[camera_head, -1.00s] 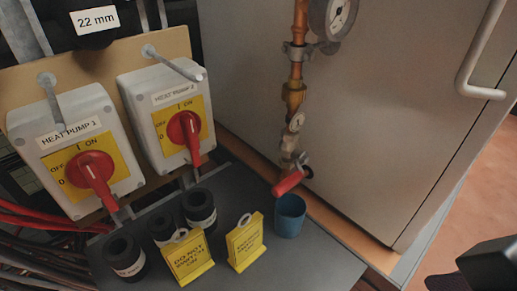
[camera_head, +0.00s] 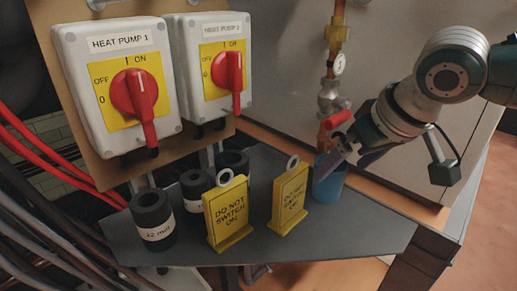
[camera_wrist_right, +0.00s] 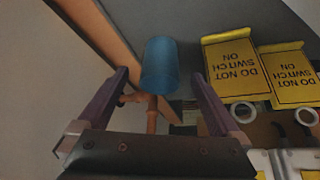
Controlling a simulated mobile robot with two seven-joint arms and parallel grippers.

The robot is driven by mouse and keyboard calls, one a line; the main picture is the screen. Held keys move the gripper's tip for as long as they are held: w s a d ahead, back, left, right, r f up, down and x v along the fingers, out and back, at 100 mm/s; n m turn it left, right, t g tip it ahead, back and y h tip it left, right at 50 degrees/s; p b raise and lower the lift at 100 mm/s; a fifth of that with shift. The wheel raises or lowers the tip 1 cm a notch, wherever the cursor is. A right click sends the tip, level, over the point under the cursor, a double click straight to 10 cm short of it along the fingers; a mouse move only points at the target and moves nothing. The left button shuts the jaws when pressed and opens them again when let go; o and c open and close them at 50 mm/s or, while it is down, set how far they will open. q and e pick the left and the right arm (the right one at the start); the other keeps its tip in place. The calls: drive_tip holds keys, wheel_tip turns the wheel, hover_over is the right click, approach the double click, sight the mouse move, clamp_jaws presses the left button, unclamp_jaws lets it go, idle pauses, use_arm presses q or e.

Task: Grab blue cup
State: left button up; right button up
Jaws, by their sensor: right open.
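The blue cup (camera_head: 328,183) stands upright on the right part of the grey shelf (camera_head: 350,238), beside a yellow sign. In the head view my right gripper (camera_head: 345,160) reaches in from the right, close to the cup's upper part and partly in front of its rim. In the right wrist view the cup (camera_wrist_right: 160,66) lies ahead, between the lines of the two open fingers (camera_wrist_right: 157,95). The fingers are apart, with nothing between them. My left gripper is not in view.
Two yellow "do not switch on" signs (camera_head: 228,212) (camera_head: 290,198) stand left of the cup. Several black pipe pieces (camera_head: 153,222) are further left. A red-handled valve (camera_head: 337,120) on a copper pipe rises just behind the cup. Two heat pump switches (camera_head: 135,90) (camera_head: 222,72) hang above.

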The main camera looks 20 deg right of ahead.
sight(332, 179)
drive_tip(key=shift+x, duration=3)
drive_tip(key=shift+s, duration=0.1)
drive_tip(key=c, duration=1.4)
